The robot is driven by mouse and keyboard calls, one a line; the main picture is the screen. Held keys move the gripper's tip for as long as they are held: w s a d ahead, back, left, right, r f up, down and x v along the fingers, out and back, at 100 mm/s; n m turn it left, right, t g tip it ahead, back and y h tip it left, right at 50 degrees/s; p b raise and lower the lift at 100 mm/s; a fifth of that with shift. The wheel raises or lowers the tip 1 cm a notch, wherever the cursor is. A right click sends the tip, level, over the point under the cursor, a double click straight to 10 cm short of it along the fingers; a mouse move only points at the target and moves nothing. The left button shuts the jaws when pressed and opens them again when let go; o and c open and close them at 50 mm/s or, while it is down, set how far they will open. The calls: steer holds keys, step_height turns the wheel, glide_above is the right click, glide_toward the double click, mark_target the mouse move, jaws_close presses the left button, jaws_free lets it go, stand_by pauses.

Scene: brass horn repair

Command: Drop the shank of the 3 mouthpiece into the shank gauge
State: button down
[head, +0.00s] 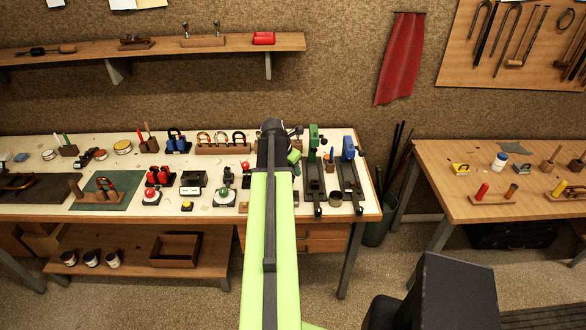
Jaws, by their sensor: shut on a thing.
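My arm reaches forward over the right part of the workbench (225,210), and its dark far joint (272,130) shows above the bench top. My gripper is hidden behind the arm, so its fingers and anything between them do not show. I cannot make out the 3 mouthpiece. I cannot pick out the shank gauge for certain among the small tools, and it may be behind the arm.
A wooden rack (222,149) of rounded pieces and a white-faced box (192,183) stand left of my arm. A green clamp (314,145) and a blue clamp (348,148) stand to its right. A second table (440,185) is farther right, across a floor gap.

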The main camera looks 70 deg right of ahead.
steer(key=shift+f+b, duration=2.5)
steer(key=shift+f, duration=0.2)
steer(key=shift+f+b, duration=1.65)
steer(key=c, duration=1.1)
jaws_free()
steer(key=p+v, duration=1.6)
steer(key=v, duration=0.1)
steer(key=shift+w+a+r, duration=0.1)
steer(key=shift+a+r, duration=0.05)
steer(key=shift+a, duration=0.05)
